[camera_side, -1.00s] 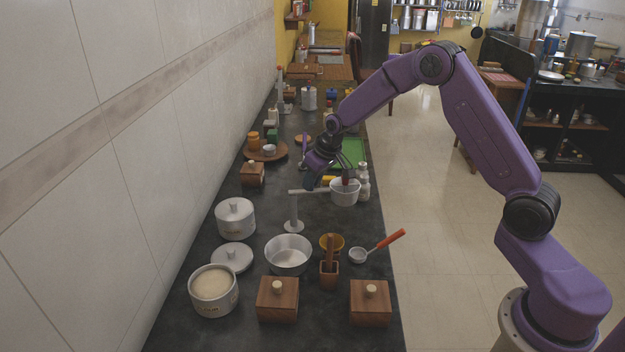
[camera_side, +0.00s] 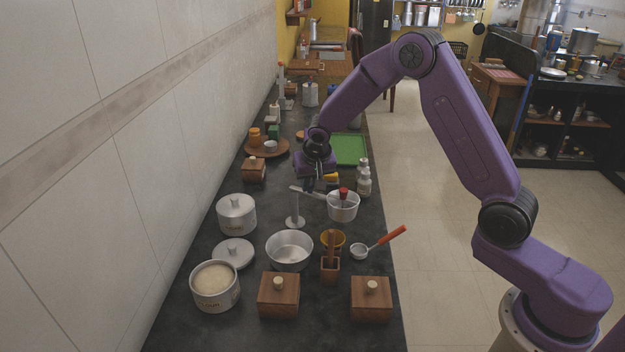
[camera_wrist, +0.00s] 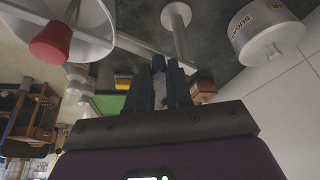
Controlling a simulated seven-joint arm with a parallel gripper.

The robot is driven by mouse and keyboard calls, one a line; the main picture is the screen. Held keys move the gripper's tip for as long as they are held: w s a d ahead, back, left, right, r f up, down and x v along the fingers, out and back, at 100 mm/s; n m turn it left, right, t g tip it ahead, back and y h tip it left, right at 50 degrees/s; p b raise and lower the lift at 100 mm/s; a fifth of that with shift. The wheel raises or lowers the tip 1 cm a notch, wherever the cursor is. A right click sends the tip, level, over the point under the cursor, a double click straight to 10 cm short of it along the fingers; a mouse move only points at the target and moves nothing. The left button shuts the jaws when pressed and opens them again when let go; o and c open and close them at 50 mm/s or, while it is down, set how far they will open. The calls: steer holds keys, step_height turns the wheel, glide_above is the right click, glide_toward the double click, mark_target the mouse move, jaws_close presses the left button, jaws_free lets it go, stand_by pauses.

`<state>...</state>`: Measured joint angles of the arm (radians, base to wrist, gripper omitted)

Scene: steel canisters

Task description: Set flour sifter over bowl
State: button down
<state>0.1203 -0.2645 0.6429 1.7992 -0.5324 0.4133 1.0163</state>
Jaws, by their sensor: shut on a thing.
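The flour sifter (camera_side: 342,208) is a pale metal cup with a red knob and a straight grey handle. My gripper (camera_side: 319,187) is shut on this handle, between the cup and a slim post with a round foot (camera_side: 295,222). In the wrist view, the sifter cup (camera_wrist: 85,22) is at upper left and the handle runs to my fingertips (camera_wrist: 165,66). The handle's far end is by the post top; I cannot tell if they touch. The metal bowl (camera_side: 289,251) stands empty on the counter, nearer the camera and left of the sifter.
An open flour canister (camera_side: 214,288), its loose lid (camera_side: 233,253) and a lidded sugar canister (camera_side: 236,215) are left of the bowl. Wooden boxes (camera_side: 278,297), a yellow cup (camera_side: 333,241) and an orange-handled scoop (camera_side: 381,241) are near it. Shakers (camera_side: 364,182) stand behind the sifter.

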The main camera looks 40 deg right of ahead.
steer(key=w+a+m+g+h, duration=0.1)
steer(key=a+m+g, duration=0.3)
steer(key=m, duration=0.9)
steer(key=shift+w+a+h, duration=0.3)
steer(key=shift+a+h, duration=0.5)
steer(key=shift+a, duration=0.1)
steer(key=c, duration=1)
jaws_free()
steer(key=shift+c, duration=0.2)
steer(key=v, duration=1.7)
steer(key=shift+w+a+r, duration=0.15)
steer(key=shift+w, duration=0.1)
